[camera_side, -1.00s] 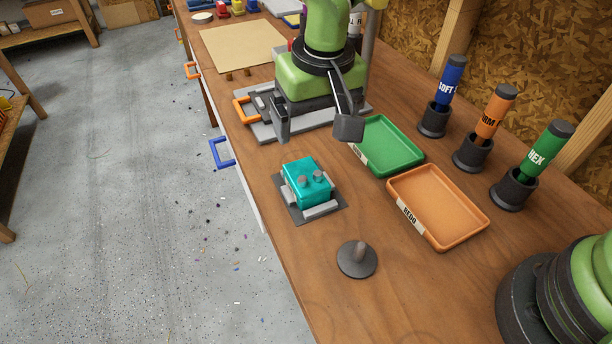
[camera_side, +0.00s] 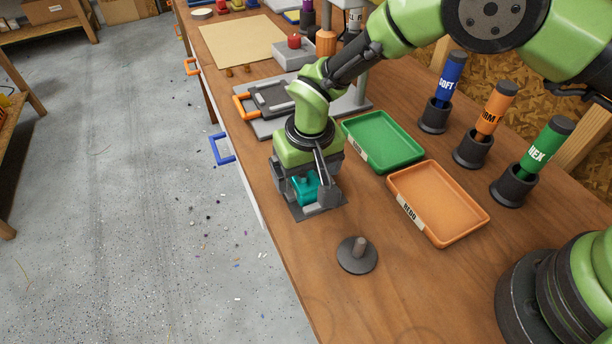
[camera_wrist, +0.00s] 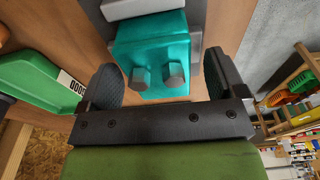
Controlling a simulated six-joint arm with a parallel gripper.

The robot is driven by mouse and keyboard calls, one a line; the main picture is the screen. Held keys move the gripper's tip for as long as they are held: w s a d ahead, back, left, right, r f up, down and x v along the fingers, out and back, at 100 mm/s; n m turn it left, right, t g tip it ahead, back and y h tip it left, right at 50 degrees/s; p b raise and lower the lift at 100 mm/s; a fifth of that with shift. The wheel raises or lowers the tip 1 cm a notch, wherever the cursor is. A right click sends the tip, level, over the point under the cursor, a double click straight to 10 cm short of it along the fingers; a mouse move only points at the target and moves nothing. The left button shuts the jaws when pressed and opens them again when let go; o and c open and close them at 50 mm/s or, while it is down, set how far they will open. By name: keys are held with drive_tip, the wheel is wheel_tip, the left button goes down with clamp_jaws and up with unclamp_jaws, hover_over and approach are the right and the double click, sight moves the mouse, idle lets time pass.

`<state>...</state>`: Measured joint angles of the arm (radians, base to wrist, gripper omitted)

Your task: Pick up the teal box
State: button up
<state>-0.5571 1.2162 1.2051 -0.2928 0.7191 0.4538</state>
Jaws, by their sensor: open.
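The teal box (camera_side: 305,190) sits on its dark base plate (camera_side: 318,211) with grey blocks beside it, near the left edge of the table. My gripper (camera_side: 303,190) is down over it and hides much of it in the side view. In the wrist view the teal box (camera_wrist: 152,57), with two grey knobs on its face, lies between the two dark fingers of my gripper (camera_wrist: 165,82). A gap shows between the box and each finger, so the jaws are open and hold nothing.
A green tray (camera_side: 347,142) and an orange tray (camera_side: 440,240) lie to the right. A grey round peg stand (camera_side: 357,262) is in front. Blue, orange and green drivers (camera_side: 536,152) stand in holders along the wall. A machine bed with an orange handle (camera_side: 240,108) is behind.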

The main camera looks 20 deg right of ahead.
drive_tip(key=c, duration=1.1)
